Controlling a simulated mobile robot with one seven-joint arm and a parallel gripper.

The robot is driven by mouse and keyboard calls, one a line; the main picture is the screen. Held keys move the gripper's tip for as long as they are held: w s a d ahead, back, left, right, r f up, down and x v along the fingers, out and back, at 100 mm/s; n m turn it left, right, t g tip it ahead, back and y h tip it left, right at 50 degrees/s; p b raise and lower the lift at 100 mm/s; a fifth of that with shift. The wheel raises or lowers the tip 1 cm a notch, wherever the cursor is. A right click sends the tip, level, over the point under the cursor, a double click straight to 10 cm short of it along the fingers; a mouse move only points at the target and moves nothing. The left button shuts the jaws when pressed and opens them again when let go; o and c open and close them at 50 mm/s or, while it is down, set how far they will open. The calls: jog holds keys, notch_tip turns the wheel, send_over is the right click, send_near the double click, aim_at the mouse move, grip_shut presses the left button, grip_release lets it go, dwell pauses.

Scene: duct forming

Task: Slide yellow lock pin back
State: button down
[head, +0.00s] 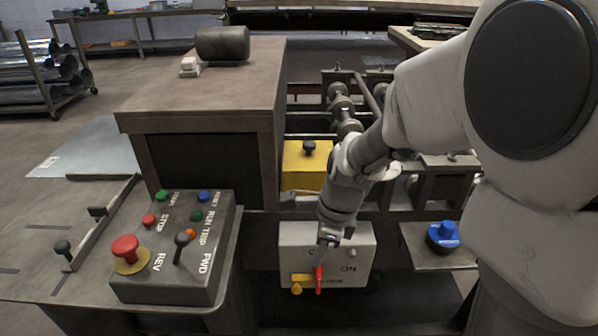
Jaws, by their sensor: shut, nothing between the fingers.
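The yellow lock pin (298,282) sits low on the left part of the front of a grey switch box (355,250). A red lever (318,281) hangs down on the box just right of the pin. My gripper (321,263) points down in front of the box, at the top of the red lever and a little above and right of the pin. It is shut and empty. Its fingertips look small here, and I cannot tell whether they touch the lever. My gripper and wrist hide part of the box's face and lettering, though "ON" shows.
A control panel (170,284) with a red stop button (126,249) stands to the left. A yellow block (304,167) with a black knob sits behind the box. A blue knob (445,234) stands on a shelf at right. My arm fills the right side.

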aim_at(308, 284)
jog(key=shift+w+f+m, duration=0.2)
jog(key=shift+f+m, duration=0.1)
jog(key=shift+f, duration=0.2)
jog(key=shift+w+f+m, duration=0.15)
jog(key=shift+f+m, duration=0.15)
jog(key=shift+f, duration=0.15)
jog(key=f+b, duration=0.1)
jog(key=f, duration=0.2)
jog(key=a+f+b, duration=0.1)
jog(key=f+b, duration=0.1)
jog(key=f, duration=0.1)
jog(key=f+b, duration=0.1)
jog(key=f, duration=0.2)
jog(key=shift+w+a+f, duration=0.25)
jog(key=shift+a+f, duration=0.15)
